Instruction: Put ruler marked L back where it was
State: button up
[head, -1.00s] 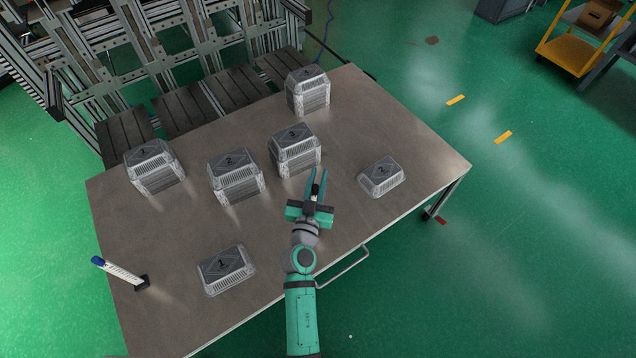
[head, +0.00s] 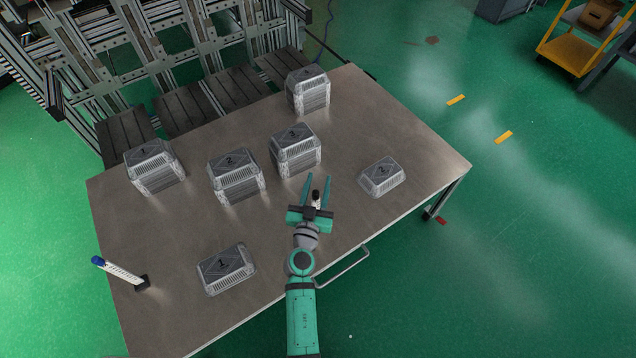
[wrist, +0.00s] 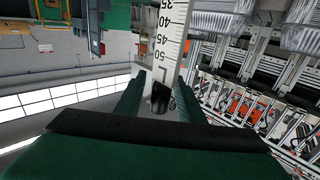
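The ruler marked L (wrist: 165,45) shows in the wrist view as a white strip with black numbers up to 50, the letter L at its near end and a black cap (wrist: 161,98). In the head view its black cap (head: 316,194) sits between my fingers, and the rest is mostly hidden by my gripper.
Foil tray stacks (head: 154,176) (head: 236,184) (head: 297,159) (head: 308,95) stand at the back. Single trays lie at right (head: 381,178) and front (head: 228,271). The table (head: 400,135) is clear at the right.

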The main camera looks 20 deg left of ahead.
jog(key=s+d+f+g, duration=0.1)
jog(key=s+d, duration=0.2)
jog(key=s, duration=0.6)
jog(key=s+d+f+g, duration=0.1)
jog(key=s+d, duration=0.2)
jog(key=s, duration=0.6)
jog(key=s+d+f+g, duration=0.1)
jog(key=s+d, duration=0.3)
jog(key=s, duration=0.5)
jog(key=s+d+r+h, duration=0.1)
jog(key=s+d+r, duration=0.2)
jog(key=s+r, duration=0.2)
jog(key=s+d+r+m+h, duration=0.1)
jog(key=s+d+r, duration=0.3)
jog(key=s, duration=0.3)
jog(key=shift+r+t, duration=0.3)
jog(key=shift+r, duration=0.35)
jog(key=shift+c, duration=0.5)
